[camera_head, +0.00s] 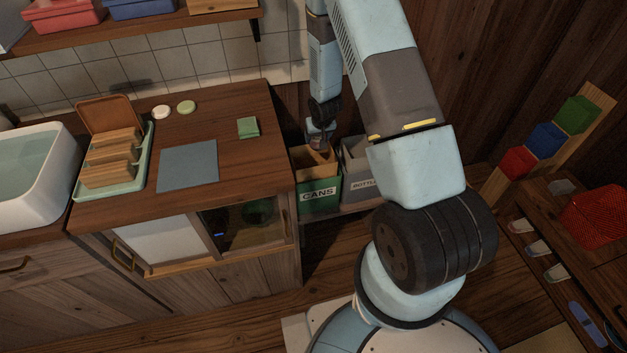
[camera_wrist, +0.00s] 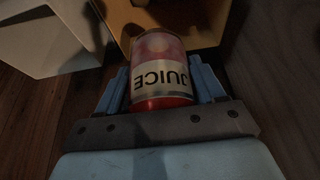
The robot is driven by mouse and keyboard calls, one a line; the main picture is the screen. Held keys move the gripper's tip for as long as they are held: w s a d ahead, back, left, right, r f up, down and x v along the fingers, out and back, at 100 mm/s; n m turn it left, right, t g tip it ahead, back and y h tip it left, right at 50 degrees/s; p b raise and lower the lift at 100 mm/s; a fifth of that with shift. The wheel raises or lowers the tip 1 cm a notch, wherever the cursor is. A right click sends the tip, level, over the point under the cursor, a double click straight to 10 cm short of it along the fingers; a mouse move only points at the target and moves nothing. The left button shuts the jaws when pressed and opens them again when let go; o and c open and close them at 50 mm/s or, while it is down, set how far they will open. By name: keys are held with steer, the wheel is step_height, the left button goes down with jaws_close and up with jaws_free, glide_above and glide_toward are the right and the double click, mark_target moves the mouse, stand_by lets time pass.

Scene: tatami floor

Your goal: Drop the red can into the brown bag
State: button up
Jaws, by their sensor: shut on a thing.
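The red can (camera_wrist: 160,70), with a pale label reading JUICE, sits between the blue fingers of my gripper (camera_wrist: 160,88) in the wrist view. The fingers are shut on its sides. A tan-brown open-topped shape (camera_wrist: 205,30), which looks like the brown bag, is just beyond the can. In the head view my gripper (camera_head: 320,128) points down above the green bin marked CANS (camera_head: 319,196), where brown material (camera_head: 313,160) shows at the top. The can is hard to make out there. I cannot tell whether it is over the opening.
A grey bin marked BOTTLES (camera_head: 357,178) stands right beside the green one; a pale box wall (camera_wrist: 50,42) shows in the wrist view. The wooden counter (camera_head: 235,180) is close on the left. Coloured blocks (camera_head: 546,137) and a red basket (camera_head: 597,215) are on the right.

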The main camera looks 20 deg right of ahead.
steer(key=shift+f, duration=1.5)
steer(key=o, duration=1.1)
steer(key=shift+r, duration=0.1)
steer(key=v, duration=1.3)
steer(key=shift+s+r, duration=0.15)
steer(key=shift+r, duration=0.1)
